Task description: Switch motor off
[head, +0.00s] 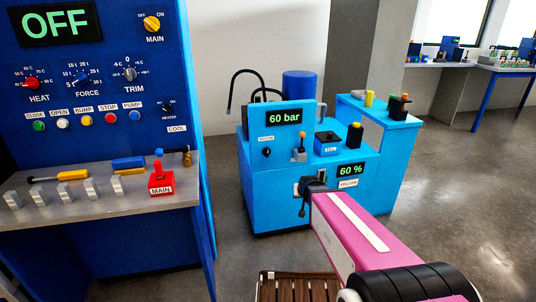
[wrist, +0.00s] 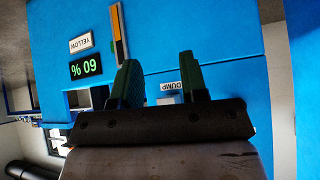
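The light blue machine (head: 262,190) stands in the middle of the head view. On its front is a small black rotary knob (head: 266,152) under a white label that is too small to read surely, perhaps the motor switch; its setting cannot be made out. My gripper (head: 308,188) is at the front of this machine, lower and to the right of the knob. In the wrist view my gripper (wrist: 160,76) has its two dark green fingers apart, with a "DUMP" label (wrist: 168,87) seen between them. I see nothing held. The knob is not seen in the wrist view.
The machine carries a "60 bar" display (head: 284,118), a small orange-tipped lever (head: 300,148), a blue box (head: 327,144) and a "60 %" display (head: 350,170). A dark blue panel (head: 100,60) reading "OFF" stands left, with a red MAIN lever (head: 161,180). Floor between is clear.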

